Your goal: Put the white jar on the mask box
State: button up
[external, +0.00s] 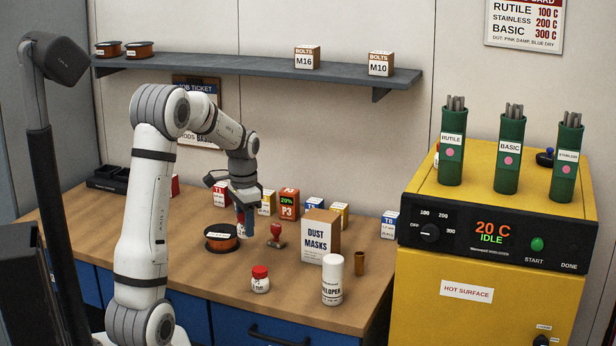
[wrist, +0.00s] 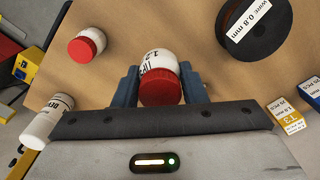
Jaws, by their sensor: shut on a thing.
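A white jar with a red lid (wrist: 160,75) is between the blue fingers of my gripper (wrist: 158,90) in the wrist view, and the gripper is shut on it. In the external view my gripper (external: 244,225) is low over the bench, just behind the wire spool, and mostly hides the held jar. I cannot tell whether the jar touches the bench. A second white jar with a red lid (external: 260,279) stands near the front; it also shows in the wrist view (wrist: 87,46). The mask box (external: 319,243), marked DUST MASKS, stands upright to the right of my gripper, apart from it.
The wire spool (external: 221,238) lies close to my gripper. A red stamp (external: 277,236) stands between gripper and mask box. A white developer can (external: 332,280) is in front of the box. Small cartons, including P3 (external: 289,204), stand behind. A shelf (external: 250,72) hangs above.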

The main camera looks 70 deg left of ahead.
jog(key=w+r+p, duration=0.3)
jog(key=w+r, duration=0.5)
jog(key=w, duration=0.2)
jog(key=m+p, duration=0.1)
jog(key=p, duration=0.1)
send_near(321, 215)
notch_tip(321, 215, down, 6)
jog(key=shift+d+r+p, duration=0.15)
jog(key=shift+p, duration=0.35)
jog(key=o, duration=0.6)
jog(key=shift+f, duration=0.2)
jog(key=o, duration=0.4)
jog(key=shift+r, duration=0.1)
